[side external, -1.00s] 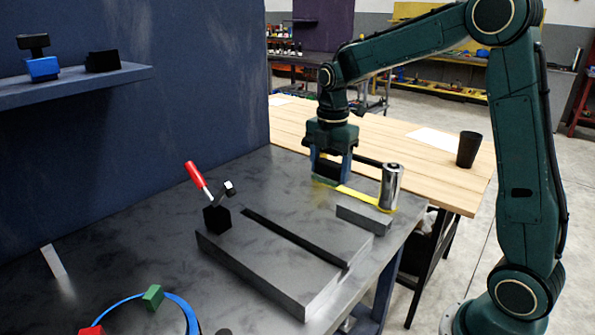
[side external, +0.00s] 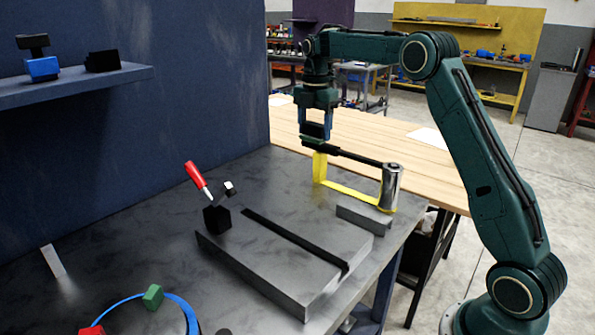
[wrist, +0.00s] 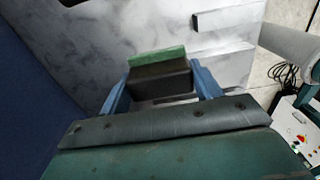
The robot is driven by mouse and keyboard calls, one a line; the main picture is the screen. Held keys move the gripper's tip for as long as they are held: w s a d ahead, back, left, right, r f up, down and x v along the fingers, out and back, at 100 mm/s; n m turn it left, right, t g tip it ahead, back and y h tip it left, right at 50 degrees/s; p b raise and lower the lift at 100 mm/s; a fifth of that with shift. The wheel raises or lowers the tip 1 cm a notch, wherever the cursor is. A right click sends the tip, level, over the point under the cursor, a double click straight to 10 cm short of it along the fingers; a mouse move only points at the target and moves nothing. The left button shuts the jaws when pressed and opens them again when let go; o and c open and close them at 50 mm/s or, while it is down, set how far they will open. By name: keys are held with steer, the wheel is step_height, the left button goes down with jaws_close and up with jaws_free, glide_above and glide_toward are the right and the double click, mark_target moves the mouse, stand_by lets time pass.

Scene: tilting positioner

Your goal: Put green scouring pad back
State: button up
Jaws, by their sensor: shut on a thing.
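The green scouring pad (wrist: 158,55) is a flat green layer on the underside of a dark block (wrist: 160,80). My gripper (wrist: 162,90) is shut on this block, with one blue finger on either side. In the side view my gripper (side external: 314,128) holds the dark block (side external: 315,131) upright above the far part of the steel table. The pad shows there as a thin dark green edge (side external: 315,143) below the block. A yellow strip outline (side external: 345,191) lies on the table below and to the right; part of it is hidden. I cannot tell the exact height above the table.
A shiny cylinder (side external: 391,187) with a black bar stands close right of my gripper. A grey bar (side external: 364,220) and a slotted grey plate (side external: 270,262) lie nearer. A blue wall panel (side external: 190,100) borders the table at left.

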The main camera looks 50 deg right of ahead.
mark_target(313, 201)
steer(key=shift+w+d, duration=0.2)
steer(key=shift+d, duration=0.1)
step_height(313, 201, down, 20)
steer(key=shift+r, duration=0.1)
stand_by(1.1)
steer(key=shift+f, duration=0.2)
steer(key=o, duration=1)
steer(key=shift+c, duration=0.2)
step_height(313, 201, up, 12)
steer(key=shift+r, duration=0.2)
